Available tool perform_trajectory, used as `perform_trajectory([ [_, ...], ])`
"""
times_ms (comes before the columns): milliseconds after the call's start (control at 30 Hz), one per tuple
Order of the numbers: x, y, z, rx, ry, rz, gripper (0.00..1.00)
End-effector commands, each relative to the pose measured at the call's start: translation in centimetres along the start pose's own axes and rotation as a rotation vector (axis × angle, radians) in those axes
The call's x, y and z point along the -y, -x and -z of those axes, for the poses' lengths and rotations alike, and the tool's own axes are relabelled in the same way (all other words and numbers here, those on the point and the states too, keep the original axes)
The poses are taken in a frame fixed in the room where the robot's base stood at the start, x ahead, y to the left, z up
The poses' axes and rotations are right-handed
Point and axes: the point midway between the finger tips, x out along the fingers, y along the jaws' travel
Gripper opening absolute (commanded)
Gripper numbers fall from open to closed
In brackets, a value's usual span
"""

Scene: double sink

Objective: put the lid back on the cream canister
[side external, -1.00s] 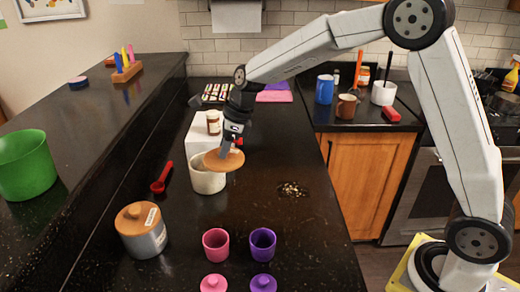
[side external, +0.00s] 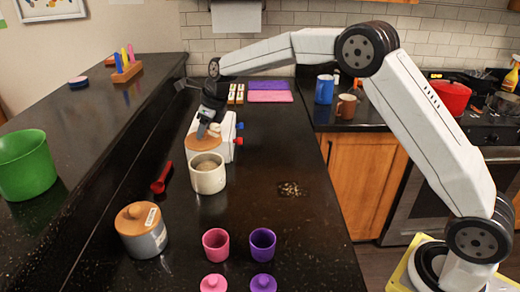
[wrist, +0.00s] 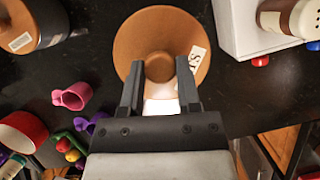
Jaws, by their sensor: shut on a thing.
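The cream canister (side external: 208,180) stands open on the dark counter in the side view, with pale contents showing inside. My gripper (side external: 203,133) is shut on the knob of a round wooden lid (side external: 203,145). The lid is held just behind the canister's mouth in the side view, apart from a seated position. The wrist view also shows the lid (wrist: 137,42), with its knob (wrist: 160,68) between my two fingers (wrist: 160,90). A white label shows at the lid's right side there. The canister is mostly hidden in the wrist view.
A grey canister with a wooden lid (side external: 143,240) stands front left. A white box (side external: 226,135) is close behind the cream canister. A red scoop (side external: 162,178) lies to its left. Pink (side external: 215,245) and purple (side external: 262,245) cups stand in front. Counter to the right is mostly clear.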

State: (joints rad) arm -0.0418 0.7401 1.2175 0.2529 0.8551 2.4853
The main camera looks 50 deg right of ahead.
Motion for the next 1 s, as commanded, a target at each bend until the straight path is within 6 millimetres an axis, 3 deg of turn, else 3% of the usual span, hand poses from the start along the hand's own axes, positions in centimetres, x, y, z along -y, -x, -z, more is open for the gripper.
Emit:
perform_trajectory([
  [367,0.0,-1.1,0.4,0.000,0.001,-0.001,0.00],
  [1000,0.0,-5.0,2.0,0.000,0.002,-0.001,0.00],
])
